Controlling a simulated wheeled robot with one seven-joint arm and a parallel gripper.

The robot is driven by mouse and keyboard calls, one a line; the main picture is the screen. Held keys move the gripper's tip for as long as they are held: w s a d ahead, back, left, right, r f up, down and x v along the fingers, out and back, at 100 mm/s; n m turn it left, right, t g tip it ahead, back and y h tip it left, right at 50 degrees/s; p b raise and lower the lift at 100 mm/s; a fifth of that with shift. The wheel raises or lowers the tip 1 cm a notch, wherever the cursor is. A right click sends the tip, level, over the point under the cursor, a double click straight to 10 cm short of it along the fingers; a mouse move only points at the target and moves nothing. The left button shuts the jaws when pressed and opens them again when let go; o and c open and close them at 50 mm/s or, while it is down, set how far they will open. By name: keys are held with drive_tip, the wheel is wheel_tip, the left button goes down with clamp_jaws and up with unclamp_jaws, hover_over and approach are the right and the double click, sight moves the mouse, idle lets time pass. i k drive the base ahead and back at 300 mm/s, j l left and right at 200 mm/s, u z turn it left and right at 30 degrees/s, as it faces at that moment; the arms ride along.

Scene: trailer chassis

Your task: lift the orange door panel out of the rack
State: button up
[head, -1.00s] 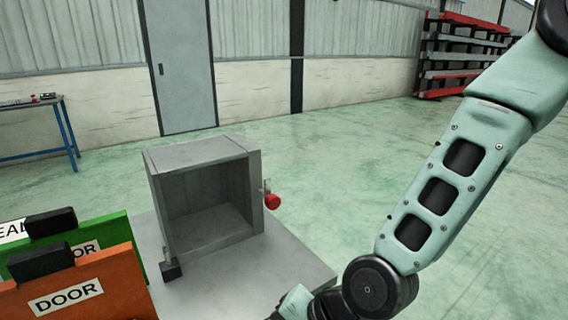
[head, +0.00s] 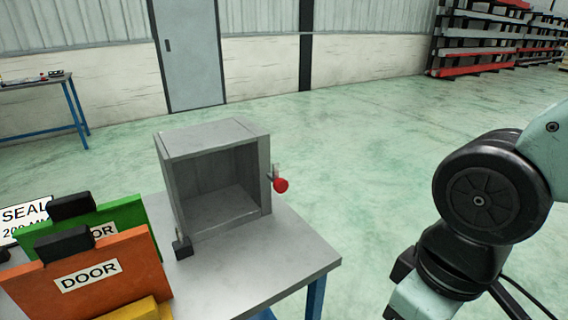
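The orange door panel (head: 100,277) stands upright at the lower left of the head view, with a white DOOR label and a black block-shaped handle (head: 64,246) on its top edge. A green door panel (head: 127,215) with its own black handle (head: 71,206) stands just behind it. A yellow part (head: 140,310) shows in front of the orange panel at the bottom edge; I cannot tell if it belongs to the rack. The rest of the rack is out of view. My arm is at the right, well apart from the panels. My gripper is not in view.
An open grey box (head: 215,180) with a red knob (head: 281,185) stands on a grey table (head: 270,255) right of the panels. Green floor is clear behind and to the right.

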sight(75, 276)
drive_tip(key=u, duration=1.6)
